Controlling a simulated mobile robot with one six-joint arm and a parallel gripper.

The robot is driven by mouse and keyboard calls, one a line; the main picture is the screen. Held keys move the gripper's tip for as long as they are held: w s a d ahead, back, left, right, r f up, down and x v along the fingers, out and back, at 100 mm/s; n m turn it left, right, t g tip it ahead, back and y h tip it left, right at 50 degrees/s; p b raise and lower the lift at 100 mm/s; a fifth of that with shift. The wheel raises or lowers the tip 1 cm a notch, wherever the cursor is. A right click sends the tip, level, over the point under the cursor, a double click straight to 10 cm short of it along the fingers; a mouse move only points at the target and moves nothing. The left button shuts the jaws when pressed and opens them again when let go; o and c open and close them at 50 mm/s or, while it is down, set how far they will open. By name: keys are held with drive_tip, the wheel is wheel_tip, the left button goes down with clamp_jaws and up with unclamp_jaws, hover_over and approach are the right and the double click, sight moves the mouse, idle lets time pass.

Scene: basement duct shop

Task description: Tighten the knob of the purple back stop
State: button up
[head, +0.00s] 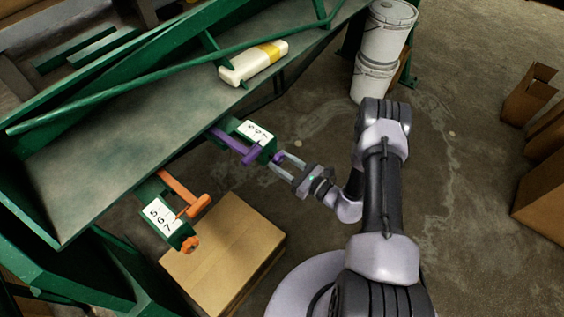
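The purple back stop (236,146) is at the right front edge of the green machine. Its purple bar and arm join a green block with a white number scale (256,132). Its purple knob (278,157) sticks out on the side toward my arm and is partly hidden. My gripper (276,161) is level with this knob, its two fingers apart with the knob at or between their tips. I cannot tell whether the fingers touch the knob.
An orange back stop (183,194) with an orange knob (190,244) is at the lower left, over a cardboard box (225,255). A yellow-and-white container (253,63) lies on the green machine (110,150). White buckets (384,45) and cardboard boxes (528,92) stand right; floor between is clear.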

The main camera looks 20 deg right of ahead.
drive_tip(key=shift+c, duration=0.5)
drive_tip(key=shift+m, duration=0.3)
drive_tip(key=m, duration=1.1)
drive_tip(key=shift+s+a+m, duration=0.1)
drive_tip(key=shift+m, duration=0.3)
drive_tip(key=m, duration=1.1)
drive_tip(key=shift+r, duration=0.1)
drive_tip(key=shift+m, duration=0.4)
drive_tip(key=o, duration=1.3)
